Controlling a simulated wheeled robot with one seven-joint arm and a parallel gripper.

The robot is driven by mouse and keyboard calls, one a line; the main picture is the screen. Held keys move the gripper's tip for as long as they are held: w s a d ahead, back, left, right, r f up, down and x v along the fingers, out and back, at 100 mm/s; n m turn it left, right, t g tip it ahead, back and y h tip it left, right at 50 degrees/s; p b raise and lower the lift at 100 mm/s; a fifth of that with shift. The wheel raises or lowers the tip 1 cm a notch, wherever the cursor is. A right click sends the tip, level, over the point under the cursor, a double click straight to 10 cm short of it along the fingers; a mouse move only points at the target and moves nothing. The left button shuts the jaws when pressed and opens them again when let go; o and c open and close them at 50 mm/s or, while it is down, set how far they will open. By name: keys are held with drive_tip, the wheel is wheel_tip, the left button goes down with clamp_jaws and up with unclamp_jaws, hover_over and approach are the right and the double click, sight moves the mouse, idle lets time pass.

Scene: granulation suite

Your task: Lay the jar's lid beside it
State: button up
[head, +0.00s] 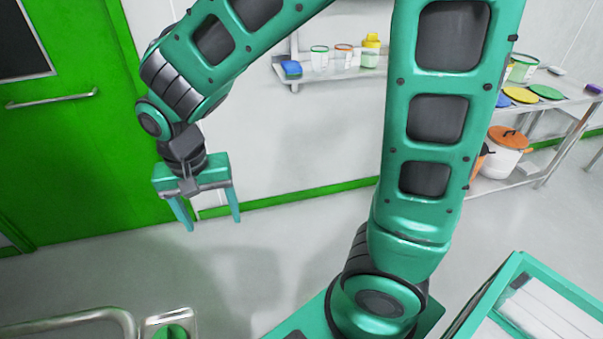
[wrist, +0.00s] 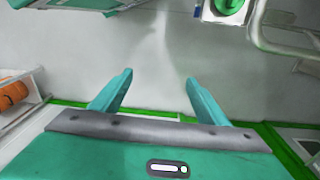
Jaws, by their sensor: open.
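A jar (head: 369,59) with a yellow lid (head: 372,41) stands upright at the right of the wall shelf. Two jars beside it, one with a green rim (head: 320,58) and one with an orange rim (head: 343,56), stand to its left. I cannot tell for sure which jar the task means. My gripper (head: 213,224) hangs fingers-down in front of the green door and white wall, left of and well apart from the shelf. Its fingers are spread and empty, as the wrist view also shows (wrist: 158,77). No jar shows clearly in the wrist view.
A blue item (head: 291,69) lies at the left of the wall shelf (head: 325,76). The right-hand table (head: 566,104) holds a jar and coloured discs; a white bucket with an orange lid (head: 509,138) stands below. A metal rail (head: 70,319) is at lower left.

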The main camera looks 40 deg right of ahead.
drive_tip(key=d+r, duration=0.3)
drive_tip(key=d, duration=0.8)
drive_tip(key=s+d+r+m+y, duration=0.1)
drive_tip(key=s+d+r, duration=0.2)
drive_tip(key=s+d, duration=1.2)
drive_tip(key=shift+s+d, duration=0.3)
drive_tip(key=shift+d, duration=0.4)
